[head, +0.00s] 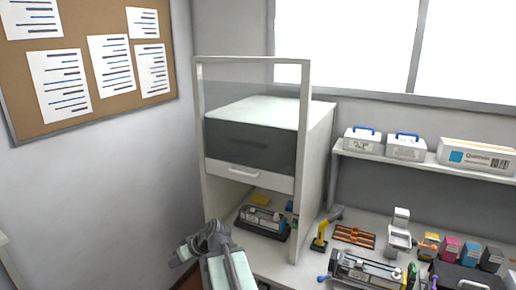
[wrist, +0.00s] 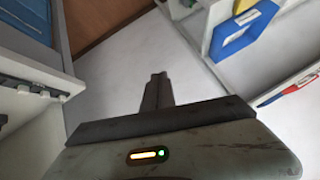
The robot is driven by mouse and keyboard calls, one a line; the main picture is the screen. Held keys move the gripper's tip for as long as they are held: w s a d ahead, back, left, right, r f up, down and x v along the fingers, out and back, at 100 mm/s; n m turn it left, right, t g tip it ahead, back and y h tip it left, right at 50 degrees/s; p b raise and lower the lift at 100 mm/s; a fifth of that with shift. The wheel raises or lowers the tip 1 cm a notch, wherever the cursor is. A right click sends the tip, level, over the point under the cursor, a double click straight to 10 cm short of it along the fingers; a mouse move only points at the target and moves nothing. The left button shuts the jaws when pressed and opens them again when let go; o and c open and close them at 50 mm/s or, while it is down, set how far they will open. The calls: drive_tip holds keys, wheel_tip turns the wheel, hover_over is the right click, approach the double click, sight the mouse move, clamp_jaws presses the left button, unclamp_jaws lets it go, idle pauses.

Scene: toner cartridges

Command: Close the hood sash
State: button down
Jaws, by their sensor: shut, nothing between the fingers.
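The fume hood (head: 321,150) is a white box on the bench with a tall front frame. Its sash (head: 250,145) is a clear and dark-tinted panel with a white lower bar and handle (head: 246,171). The sash stands raised, with an open gap beneath it. A toner cartridge unit (head: 262,221) sits inside, seen through the gap. My gripper (head: 182,253) is in front of and below the hood's left side, apart from the sash. In the wrist view its dark fingers (wrist: 157,88) are together and empty. The sash handle is not clearly identifiable there.
The bench (head: 305,262) to the right holds a yellow tool (head: 322,236), an orange rack (head: 354,236), a printer part (head: 365,271) and several coloured cartridges. A shelf (head: 430,166) carries white boxes. A corkboard (head: 95,60) hangs on the left wall.

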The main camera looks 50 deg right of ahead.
drive_tip(key=s+d+r+m+t+h+p, duration=0.1)
drive_tip(key=s+d+r+t+h+p, duration=0.25)
drive_tip(key=d+r, duration=0.65)
drive_tip(key=s+d+r+m+t+h+p, duration=0.1)
drive_tip(key=s+d+r+t+h+p, duration=0.3)
drive_tip(key=d+r, duration=0.7)
drive_tip(key=s+d+r+m+t+h+p, duration=0.1)
drive_tip(key=s+d+r+m+p, duration=0.15)
drive_tip(key=s+d+r, duration=0.75)
hover_over(257, 172)
drive_tip(key=s+a, duration=0.1)
drive_tip(key=a, duration=0.1)
drive_tip(key=shift+n+g, duration=0.35)
wheel_tip(257, 172, down, 4)
drive_tip(key=shift+s+a+f+b, duration=0.1)
drive_tip(key=shift+b, duration=0.35)
drive_tip(key=f+b, duration=0.2)
drive_tip(key=shift+s+a+f+b, duration=0.2)
drive_tip(key=shift+s+f+b, duration=0.1)
drive_tip(key=shift+f+b, duration=0.1)
drive_tip(key=shift+s+a+f+h+b, duration=0.1)
drive_tip(key=shift+s+f+h+b, duration=0.15)
drive_tip(key=shift+s+f+b, duration=0.2)
drive_tip(key=shift+r, duration=0.1)
